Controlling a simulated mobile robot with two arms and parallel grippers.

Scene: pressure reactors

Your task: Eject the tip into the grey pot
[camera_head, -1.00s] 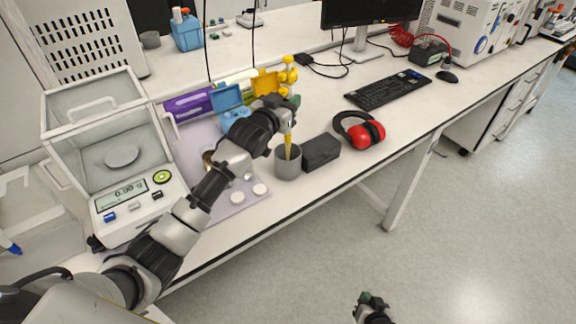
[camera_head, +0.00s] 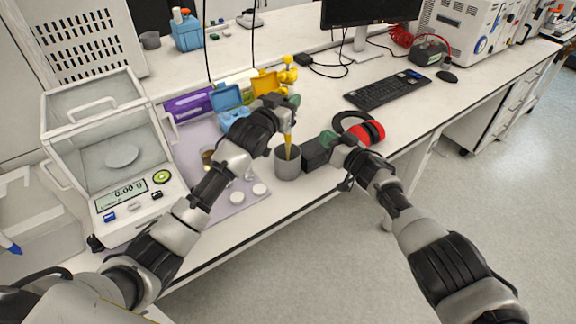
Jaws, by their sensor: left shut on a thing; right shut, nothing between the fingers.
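My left gripper (camera_head: 286,108) is shut on a pipette (camera_head: 286,124), which points down; only its lower part shows below the fingers. The yellow tip (camera_head: 288,146) is on the pipette, with its lower end at or just inside the mouth of the grey pot (camera_head: 288,167). The pot stands upright on the bench near its front edge. My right gripper (camera_head: 329,143) is shut and empty, at the right side of the dark box (camera_head: 314,154), just right of the pot. I cannot tell whether it touches the box.
Red ear muffs (camera_head: 367,131) lie behind my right gripper. A keyboard (camera_head: 388,89) is further back. The balance (camera_head: 122,160) and a lilac mat (camera_head: 245,199) with small items are at left. Blue (camera_head: 229,97) and yellow (camera_head: 266,83) open boxes stand behind my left gripper.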

